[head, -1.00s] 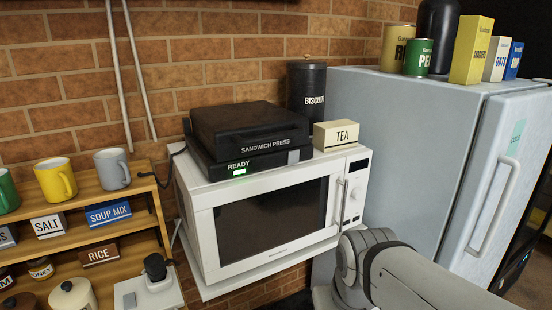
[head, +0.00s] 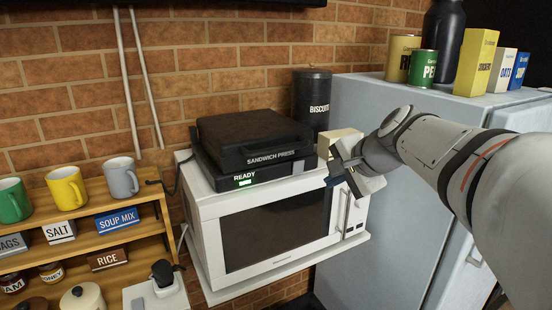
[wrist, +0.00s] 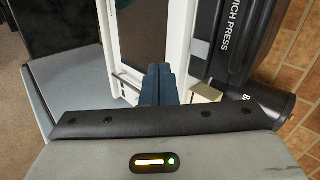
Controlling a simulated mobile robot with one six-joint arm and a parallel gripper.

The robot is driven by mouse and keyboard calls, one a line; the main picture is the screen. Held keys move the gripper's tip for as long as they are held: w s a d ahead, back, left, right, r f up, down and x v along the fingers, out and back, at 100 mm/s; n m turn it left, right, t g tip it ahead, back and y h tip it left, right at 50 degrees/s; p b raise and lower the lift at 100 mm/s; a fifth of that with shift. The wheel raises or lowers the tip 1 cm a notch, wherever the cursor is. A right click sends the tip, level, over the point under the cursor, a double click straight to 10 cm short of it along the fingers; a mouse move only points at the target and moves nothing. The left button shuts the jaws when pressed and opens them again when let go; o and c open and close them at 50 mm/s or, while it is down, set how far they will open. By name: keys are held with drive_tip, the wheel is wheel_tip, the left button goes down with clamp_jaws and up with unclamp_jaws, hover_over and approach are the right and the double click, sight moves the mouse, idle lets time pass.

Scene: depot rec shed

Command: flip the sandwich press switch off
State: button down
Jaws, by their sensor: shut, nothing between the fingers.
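The black sandwich press (head: 250,140) sits closed on top of the white microwave (head: 210,215). A green light glows under the word READY on its front left. A plain grey patch (head: 304,166) is on its front right; it also shows in the wrist view (wrist: 200,48). I cannot tell whether this patch is the switch, or its position. My gripper (head: 337,172) is just right of the press's front right corner, in front of the tea box. In the wrist view its blue fingers (wrist: 158,84) are together, empty, apart from the patch.
The cream tea box (head: 340,143) and dark biscuit canister (head: 311,98) stand right of and behind the press. The fridge (head: 350,95) is at right. A shelf with mugs is at left. A white socket box (head: 150,296) with a black plug is at lower left.

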drive_tip(key=w+r, duration=0.1)
drive_tip(key=w+d+r+m+t, duration=0.1)
drive_tip(key=r, duration=0.1)
drive_tip(key=shift+w+d+m, duration=0.1)
drive_tip(key=shift+m, duration=0.2)
drive_tip(key=p, duration=0.3)
approach(299, 169)
wheel_tip(299, 169, down, 4)
drive_tip(key=w+a, duration=0.1)
drive_tip(key=w, duration=0.1)
drive_tip(key=shift+w+a+r, duration=0.1)
drive_tip(key=shift+w+a, duration=0.1)
drive_tip(key=shift+w, duration=0.3)
drive_tip(key=shift+w+a+r, duration=0.1)
drive_tip(key=shift+w+a, duration=0.05)
drive_tip(key=shift+w, duration=0.4)
